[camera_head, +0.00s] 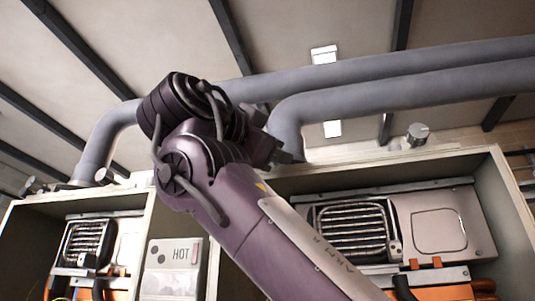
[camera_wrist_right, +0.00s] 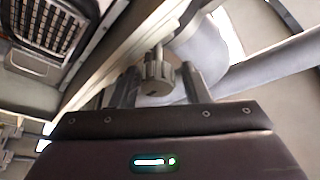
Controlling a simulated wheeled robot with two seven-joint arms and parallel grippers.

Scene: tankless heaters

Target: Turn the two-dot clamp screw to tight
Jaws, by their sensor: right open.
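A grey metal clamp screw with a ribbed round head (camera_wrist_right: 158,76) shows in the right wrist view, in front of my right gripper (camera_wrist_right: 160,88). The gripper's two fingers are apart, one on each side of the head; I cannot tell if either touches it. No dot marks can be made out on the head. In the head view my right gripper (camera_head: 286,152) is at the cabinet's top edge near the pipe bend, and my arm hides this screw. Another screw head (camera_head: 418,133) stands on the right cabinet top. My left gripper is not in view.
Two grey pipes (camera_head: 400,82) run across above the cabinets. The right cabinet (camera_head: 515,235) and left cabinet hold heaters with finned coils (camera_head: 352,232). A white box marked HOT (camera_head: 172,270) sits between them. More small fittings (camera_head: 108,176) stand on the left cabinet top.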

